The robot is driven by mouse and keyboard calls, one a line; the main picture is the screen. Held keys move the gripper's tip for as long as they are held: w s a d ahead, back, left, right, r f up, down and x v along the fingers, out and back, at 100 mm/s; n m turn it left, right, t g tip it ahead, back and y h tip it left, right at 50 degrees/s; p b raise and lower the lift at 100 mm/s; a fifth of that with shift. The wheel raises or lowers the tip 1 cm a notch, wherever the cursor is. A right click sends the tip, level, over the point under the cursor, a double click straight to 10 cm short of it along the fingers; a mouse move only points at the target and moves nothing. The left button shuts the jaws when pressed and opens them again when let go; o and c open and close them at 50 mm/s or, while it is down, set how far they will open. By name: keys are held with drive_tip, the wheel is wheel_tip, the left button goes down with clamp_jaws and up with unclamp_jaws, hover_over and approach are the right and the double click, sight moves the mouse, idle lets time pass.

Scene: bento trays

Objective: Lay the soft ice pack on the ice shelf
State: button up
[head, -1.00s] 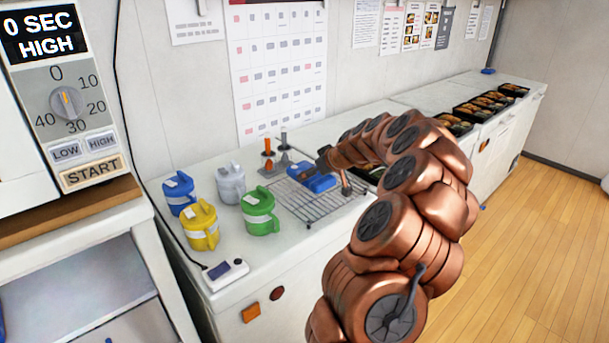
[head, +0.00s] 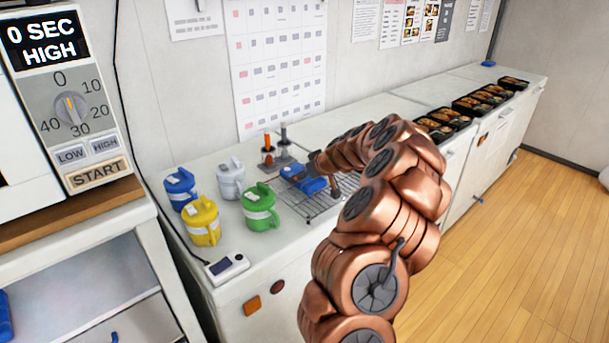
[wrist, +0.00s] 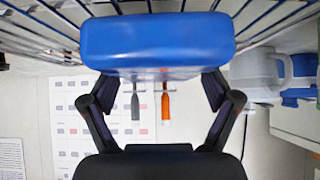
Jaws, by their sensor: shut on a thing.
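A blue pack, which looks like the soft ice pack (head: 301,178), is at my gripper (head: 316,166) over the wire rack (head: 322,208) on the white counter. In the wrist view the blue pack (wrist: 157,45) lies between the fingertips of my gripper (wrist: 157,77), and the rack bars run just beyond it. My gripper is shut on it. Whether the pack still touches the rack is unclear. An open white shelf unit (head: 120,300) stands at the lower left with blue items at its edges. I cannot tell whether it is the ice shelf.
Blue, white, yellow and green lidded jugs (head: 260,207) stand left of the rack. A holder with orange and grey tools (head: 270,155) is behind it. A small meter (head: 227,267) lies at the counter's front. Bento trays (head: 440,123) line the right counter. The floor at right is clear.

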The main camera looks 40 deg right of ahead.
drive_tip(key=shift+f, duration=0.15)
drive_tip(key=o, duration=1.3)
drive_tip(key=shift+r, duration=0.3)
drive_tip(key=shift+s+r, duration=0.1)
drive_tip(key=shift+s, duration=0.25)
drive_tip(key=b+v, duration=0.3)
drive_tip(key=v, duration=0.8)
